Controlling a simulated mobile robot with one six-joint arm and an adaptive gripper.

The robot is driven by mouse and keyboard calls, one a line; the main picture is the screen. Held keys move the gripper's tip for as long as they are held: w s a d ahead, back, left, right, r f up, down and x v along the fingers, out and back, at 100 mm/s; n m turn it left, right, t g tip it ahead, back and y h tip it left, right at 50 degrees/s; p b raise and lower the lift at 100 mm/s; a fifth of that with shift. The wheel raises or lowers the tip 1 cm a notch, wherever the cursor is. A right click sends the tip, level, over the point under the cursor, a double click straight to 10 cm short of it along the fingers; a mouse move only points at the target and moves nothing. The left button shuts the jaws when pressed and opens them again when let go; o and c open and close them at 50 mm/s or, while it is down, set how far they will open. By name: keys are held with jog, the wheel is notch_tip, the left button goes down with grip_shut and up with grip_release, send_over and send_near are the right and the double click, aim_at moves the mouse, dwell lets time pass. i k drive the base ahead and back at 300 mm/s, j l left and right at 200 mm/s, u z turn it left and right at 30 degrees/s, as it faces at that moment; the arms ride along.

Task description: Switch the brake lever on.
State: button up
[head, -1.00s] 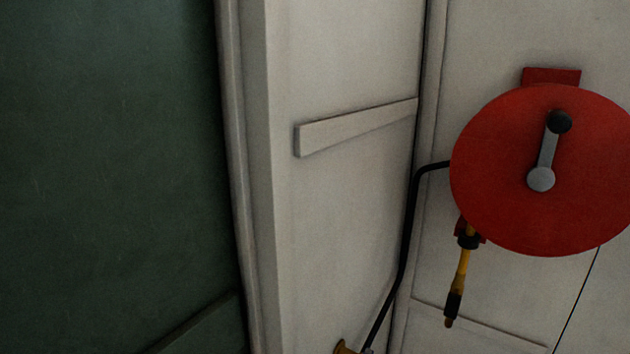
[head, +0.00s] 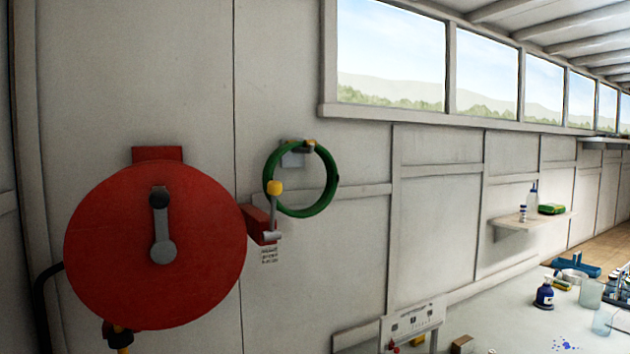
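A small red wall box (head: 257,222) juts from the wall just right of the red hose reel. On it is what looks like the brake lever (head: 273,212), a thin grey arm with a yellow knob at its upper end and a silver pivot at its lower end. The lever stands roughly upright. Its knob overlaps the left edge of a coiled green hose in the picture. A small printed label (head: 269,255) is below the box, too small to read. My gripper is not in view.
The red reel (head: 110,240) has a grey crank with a black knob. A green hose coil (head: 326,200) hangs on the wall. A wall shelf (head: 533,224), a white control panel (head: 413,325) and a white bench (head: 480,325) with bottles and beakers are at right.

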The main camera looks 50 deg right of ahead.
aim_at(274, 188)
jog(key=z, duration=1.1)
